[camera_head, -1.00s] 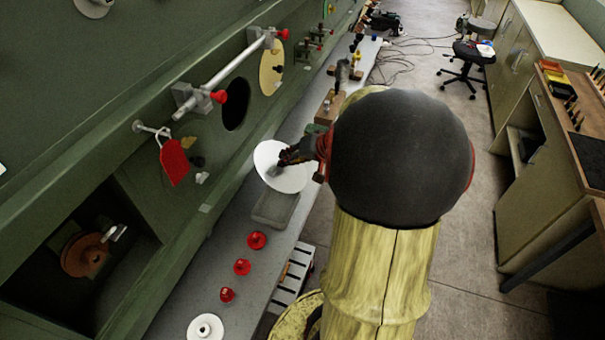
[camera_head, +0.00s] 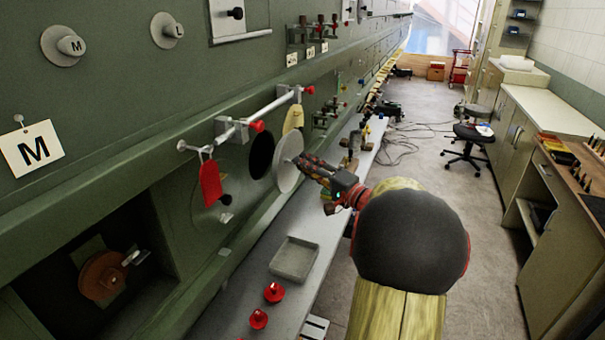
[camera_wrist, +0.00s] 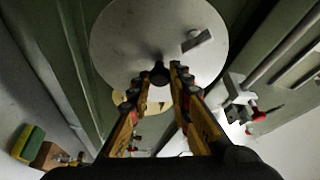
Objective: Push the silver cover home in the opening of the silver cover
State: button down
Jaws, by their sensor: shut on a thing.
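The silver cover (camera_head: 287,177) is a pale round disc, held upright close in front of the green wall. My gripper (camera_head: 302,164) is shut on the small knob at its middle; in the wrist view the gripper (camera_wrist: 160,80) pinches this knob and the cover (camera_wrist: 130,40) fills the top middle. A dark round opening (camera_head: 261,155) shows in the wall just left of the cover, partly overlapped by it. The cover stands apart from the opening, to its right in the picture; the exact gap cannot be told.
A silver bar (camera_head: 270,112) with red knobs runs along the wall above the opening. A red tag (camera_head: 210,183) hangs left. A yellow disc (camera_head: 293,120) is on the wall behind. The bench below holds a grey tray (camera_head: 294,258) and red knobbed pieces (camera_head: 273,292).

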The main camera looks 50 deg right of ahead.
aim_at(287, 162)
jog(key=shift+f+b, duration=0.1)
jog(key=shift+b, duration=0.6)
jog(key=shift+w+a+b, duration=0.25)
jog(key=shift+w+b, duration=0.25)
jog(key=shift+w, duration=0.4)
jog(key=shift+w+a+b, duration=0.3)
jog(key=shift+w+b, duration=0.15)
jog(key=shift+w, duration=0.5)
jog(key=shift+w+a+b, duration=0.25)
jog(key=shift+w+b, duration=0.25)
jog(key=shift+w, duration=0.4)
jog(key=shift+b, duration=1.9)
jog(key=shift+w+a+b, duration=0.3)
jog(key=shift+w+b, duration=0.4)
jog(key=shift+w, duration=0.15)
jog(key=shift+w+a+b, duration=0.25)
jog(key=shift+w+b, duration=0.4)
jog(key=shift+w, duration=0.15)
jog(key=c, duration=1.6)
grip_release()
jog(key=shift+o, duration=0.2)
jog(key=s+a+f, duration=0.1)
jog(key=s, duration=1)
jog(key=shift+s, duration=0.4)
